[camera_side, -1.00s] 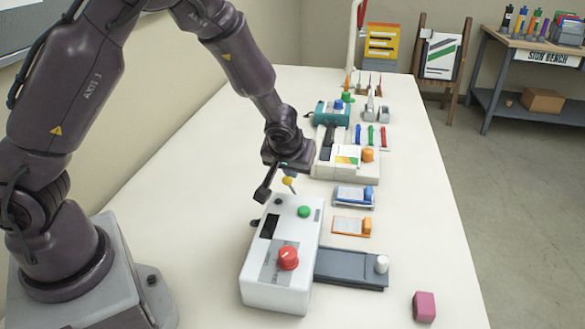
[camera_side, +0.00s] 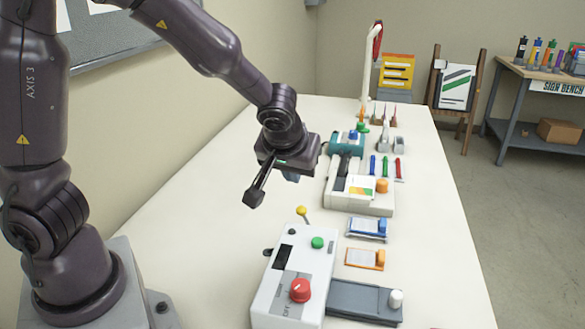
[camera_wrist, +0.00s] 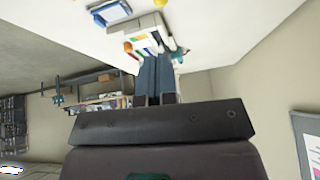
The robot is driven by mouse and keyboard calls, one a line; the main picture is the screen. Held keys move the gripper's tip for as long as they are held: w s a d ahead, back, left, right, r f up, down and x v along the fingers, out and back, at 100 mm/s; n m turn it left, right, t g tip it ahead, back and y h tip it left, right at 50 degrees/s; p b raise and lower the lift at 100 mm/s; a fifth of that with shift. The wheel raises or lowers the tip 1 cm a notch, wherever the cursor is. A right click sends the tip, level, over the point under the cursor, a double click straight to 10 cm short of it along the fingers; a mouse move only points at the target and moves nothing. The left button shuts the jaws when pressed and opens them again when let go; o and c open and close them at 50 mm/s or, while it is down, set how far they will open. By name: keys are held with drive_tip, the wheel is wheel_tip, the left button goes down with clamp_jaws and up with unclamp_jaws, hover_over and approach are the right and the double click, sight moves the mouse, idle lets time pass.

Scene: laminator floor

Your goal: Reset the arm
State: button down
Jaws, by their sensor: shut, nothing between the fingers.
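My gripper (camera_side: 291,177) hangs in the air above the bench, beyond and higher than the yellow-tipped lever (camera_side: 301,211) of the white control box. It touches nothing in the side view. In the wrist view its two blue-grey fingers (camera_wrist: 155,62) lie together with nothing held between them. The white control box (camera_side: 292,275) stands in the foreground with a red knob (camera_side: 300,291), a green button (camera_side: 317,243) and a dark display. My forearm reaches in from the upper left.
A grey plate unit (camera_side: 360,303), orange (camera_side: 365,258) and blue (camera_side: 368,228) trays and a white machine (camera_side: 358,198) line the bench's right side. A teal device (camera_side: 346,144) and a tall white post (camera_side: 369,70) stand farther back. The bench's left side is clear.

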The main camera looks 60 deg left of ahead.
drive_tip(key=shift+s+r, duration=0.15)
drive_tip(key=shift+r, duration=0.05)
idle(0.3)
drive_tip(key=s+d+r+m+h, duration=0.1)
drive_tip(key=s+r+m, duration=0.3)
drive_tip(key=s, duration=0.4)
drive_tip(key=s+r+m+t+h, duration=0.1)
drive_tip(key=s+r+m+h, duration=0.2)
drive_tip(key=s+r, duration=0.4)
drive_tip(key=shift+s+d+r+m, duration=0.15)
drive_tip(key=shift+s+d+m, duration=0.25)
drive_tip(key=shift+s, duration=0.65)
